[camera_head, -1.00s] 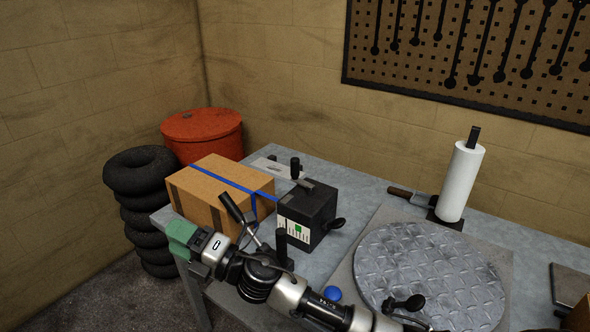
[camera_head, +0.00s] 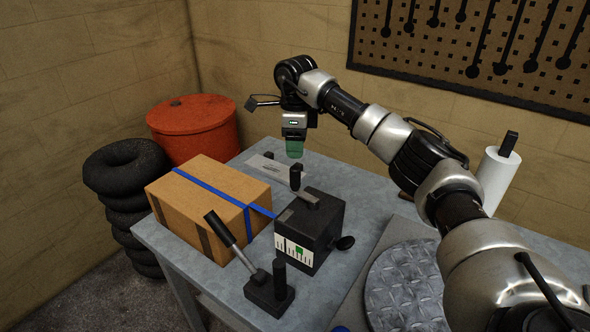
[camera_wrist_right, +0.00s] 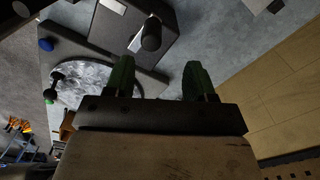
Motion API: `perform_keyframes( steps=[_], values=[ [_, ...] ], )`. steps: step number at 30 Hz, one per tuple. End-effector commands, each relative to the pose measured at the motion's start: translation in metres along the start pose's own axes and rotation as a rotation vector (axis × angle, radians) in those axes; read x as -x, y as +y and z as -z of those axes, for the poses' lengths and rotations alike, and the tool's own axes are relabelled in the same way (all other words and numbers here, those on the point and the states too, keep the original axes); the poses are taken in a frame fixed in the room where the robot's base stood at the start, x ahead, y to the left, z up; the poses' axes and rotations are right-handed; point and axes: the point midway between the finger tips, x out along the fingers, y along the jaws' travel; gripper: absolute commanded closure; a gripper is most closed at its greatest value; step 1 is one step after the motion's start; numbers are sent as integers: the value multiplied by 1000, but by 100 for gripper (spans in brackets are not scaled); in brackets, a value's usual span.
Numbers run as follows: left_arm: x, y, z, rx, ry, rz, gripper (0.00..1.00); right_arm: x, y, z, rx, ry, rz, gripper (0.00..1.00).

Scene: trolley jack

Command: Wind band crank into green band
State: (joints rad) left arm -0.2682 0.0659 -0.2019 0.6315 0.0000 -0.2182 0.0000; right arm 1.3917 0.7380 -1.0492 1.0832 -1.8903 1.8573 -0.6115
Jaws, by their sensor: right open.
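The black winder box (camera_head: 322,213) stands on the bench, with a blue strap running from it over a carton. The band crank (camera_head: 296,178) is on top: a short arm with an upright black knob at its far left end. The box's front face has a white scale (camera_head: 288,250) with dark marks and a green band (camera_head: 299,251); I cannot make out a pointer. My right gripper (camera_head: 294,150) points down above and behind the crank knob, apart from it. In the right wrist view its green fingers (camera_wrist_right: 160,80) are open and empty, with the knob (camera_wrist_right: 151,34) beyond them. My left gripper is not in view.
The strapped carton (camera_head: 208,203) stands left of the box. A lever on a black base (camera_head: 269,292) is in front. A side knob (camera_head: 345,242) sticks out at the right. A round metal plate (camera_head: 395,290) and a paper roll (camera_head: 496,180) are farther right.

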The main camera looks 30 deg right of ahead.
Motion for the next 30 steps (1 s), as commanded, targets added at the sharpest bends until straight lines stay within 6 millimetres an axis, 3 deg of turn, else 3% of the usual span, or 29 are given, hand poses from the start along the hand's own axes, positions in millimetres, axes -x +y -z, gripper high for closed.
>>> perform_keyframes(
  steps=[6,10,14,21,30],
  values=[
    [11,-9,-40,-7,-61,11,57,-35,1,0,2,1,-5,45],
    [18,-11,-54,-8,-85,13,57,-61,2,-1,2,0,-5,45],
    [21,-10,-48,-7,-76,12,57,-82,2,-2,2,-2,-4,45],
    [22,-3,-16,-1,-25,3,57,-102,1,-2,3,-4,-2,45],
    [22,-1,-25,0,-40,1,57,-104,1,-2,3,-5,-1,48]
  ],
)
